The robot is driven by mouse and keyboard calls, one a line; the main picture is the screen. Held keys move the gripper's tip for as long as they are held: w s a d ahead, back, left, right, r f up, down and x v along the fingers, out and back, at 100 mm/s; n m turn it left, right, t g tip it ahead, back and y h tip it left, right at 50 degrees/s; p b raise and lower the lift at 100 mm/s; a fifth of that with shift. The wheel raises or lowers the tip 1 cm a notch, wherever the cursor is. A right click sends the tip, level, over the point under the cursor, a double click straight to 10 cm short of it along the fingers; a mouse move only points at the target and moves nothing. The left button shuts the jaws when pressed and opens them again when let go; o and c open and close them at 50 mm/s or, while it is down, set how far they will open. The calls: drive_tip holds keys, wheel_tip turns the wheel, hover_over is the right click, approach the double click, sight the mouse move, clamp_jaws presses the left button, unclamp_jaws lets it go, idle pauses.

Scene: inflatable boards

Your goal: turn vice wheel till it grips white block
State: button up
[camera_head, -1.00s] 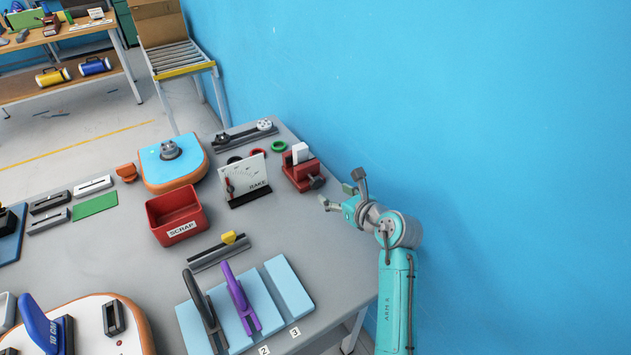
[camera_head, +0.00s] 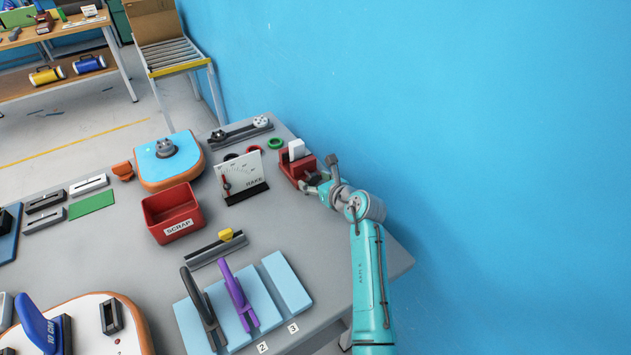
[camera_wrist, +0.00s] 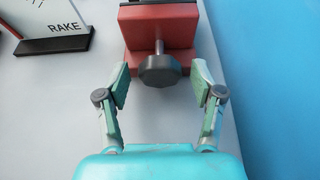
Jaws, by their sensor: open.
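The red vice (camera_head: 292,168) stands near the far right edge of the grey table. The white block (camera_head: 297,149) sits upright in its top, in the head view. The vice's dark wheel (camera_wrist: 160,71) faces my gripper in the wrist view, on a short shaft from the red body (camera_wrist: 158,30). My gripper (camera_wrist: 160,88) is open, with one finger on each side of the wheel and a gap on both sides. In the head view my gripper (camera_head: 318,184) is close at the vice's near right side and hides most of the wheel. The wrist view does not show the block.
The white RAKE gauge (camera_head: 240,175) stands left of the vice; its black base (camera_wrist: 54,42) shows in the wrist view. A red scrap bin (camera_head: 172,213) is further left. Light blue boards (camera_head: 287,283) lie nearer. The blue wall is close on the right.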

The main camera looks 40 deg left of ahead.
drive_tip(key=c, duration=1.1)
drive_tip(key=m+g, duration=0.1)
drive_tip(key=m, duration=0.2)
drive_tip(key=shift+w+g+y, duration=0.1)
drive_tip(key=shift+g+y, duration=0.3)
drive_tip(key=o, duration=1.1)
drive_tip(key=shift+d, duration=0.15)
drive_tip(key=v, duration=1.1)
drive_tip(key=shift+d+r, duration=0.1)
drive_tip(key=shift+d, duration=0.25)
drive_tip(key=shift+c, duration=0.3)
